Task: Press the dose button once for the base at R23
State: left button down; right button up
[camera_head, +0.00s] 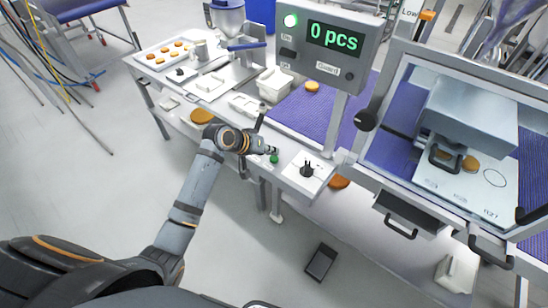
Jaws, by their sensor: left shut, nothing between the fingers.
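My left gripper (270,150) is shut and empty, above the front ledge of the line. A green button (274,159) shows right by its fingertips; I cannot tell whether they touch. A white plate (309,172) with a black knob stands right of it. The display box (361,44) reads "0 pcs" and has a lit green lamp. A metal hopper (228,18) with a blue lever stands at the back. One orange-brown round base (312,87) lies on the purple belt. I cannot read an R23 mark. My right gripper is not in view.
A tray (142,59) with several rounds is at the back left. A white bin (274,84) stands beside the belt. A clear-windowed cabinet (393,89) on the right holds a grey press block (470,110).

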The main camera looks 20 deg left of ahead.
aim_at(272, 159)
pick_arm(q)
jog(key=shift+f, duration=0.35)
jog(key=shift+f, duration=0.6)
dwell(0.6)
jog(key=shift+r+p, duration=1)
jog(key=shift+p, duration=0.05)
notch_tip(272, 159, up, 5)
jog(key=p, duration=0.5)
jog(key=shift+r+p, duration=0.1)
jog(key=shift+p, duration=0.25)
